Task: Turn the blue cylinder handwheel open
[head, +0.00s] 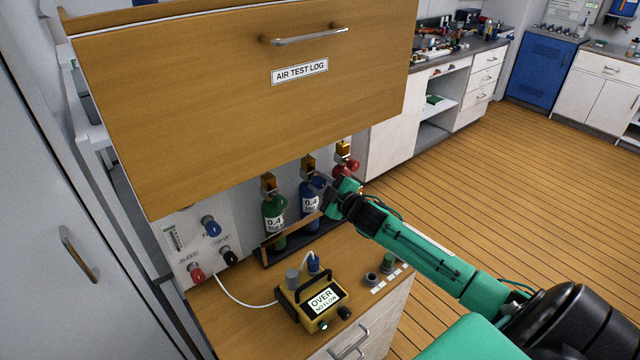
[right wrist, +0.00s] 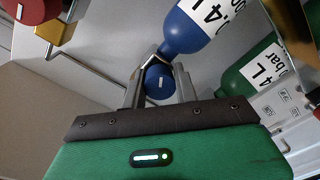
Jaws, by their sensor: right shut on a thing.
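The blue cylinder (head: 309,201) stands between a green cylinder (head: 274,220) and a red one (head: 347,167). Its brass valve (head: 308,165) shows above its body. My right gripper (head: 323,188) reaches in from the right, at the blue cylinder's upper right side. In the right wrist view the blue handwheel (right wrist: 160,80) sits between the two fingers, which are shut on it. The blue cylinder's label (right wrist: 211,12) shows just beyond it. In the head view the handwheel is mostly hidden by my gripper. My left gripper is not in view.
A wooden cabinet front marked AIR TEST LOG (head: 200,90) overhangs the cylinders. A yellow meter (head: 311,299) reading OVER, NO FLOW stands on the counter in front. A white panel (head: 180,222) with blue, black and red knobs is at the left. The floor (head: 480,170) at right is clear.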

